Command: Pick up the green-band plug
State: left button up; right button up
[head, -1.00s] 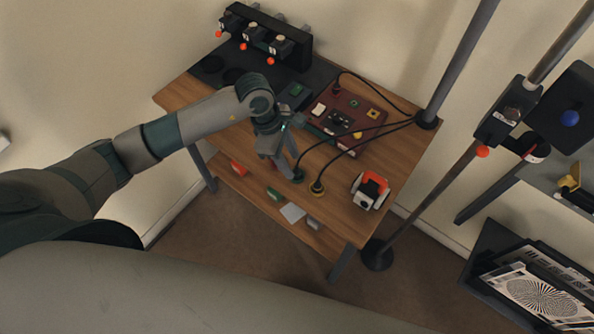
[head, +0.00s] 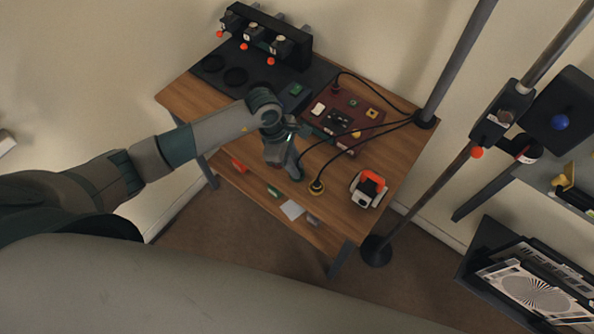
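My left gripper (head: 295,176) points down at the wooden table near its front edge, at the end of a black cable. The green-band plug is hidden behind the gripper's fingers there, and I cannot tell whether the fingers touch it or are closed. A plug with a yellow band (head: 316,187) stands on the table just to the right of the gripper, with its own cable. My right gripper is not in view.
A dark red panel (head: 345,108) with sockets and switches lies behind the gripper. Cables run to the pole base (head: 425,119). An orange-and-white device (head: 368,189) stands to the right. A lower shelf (head: 262,184) holds small items.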

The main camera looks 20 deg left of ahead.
pick_arm(q)
grip_shut()
jog(key=shift+r, duration=0.1)
jog(key=shift+r+b, duration=0.4)
jog(key=shift+r, duration=0.05)
jog(key=r+b, duration=0.2)
jog(key=r, duration=0.1)
jog(key=shift+s+d+r, duration=0.1)
jog(key=shift+s+d, duration=0.1)
jog(key=shift+d, duration=0.2)
jog(key=s+d+r+b, duration=0.4)
jog(key=s+d+r, duration=0.2)
jog(key=d, duration=0.3)
jog(key=shift+r, duration=0.4)
jog(key=shift+a, duration=0.15)
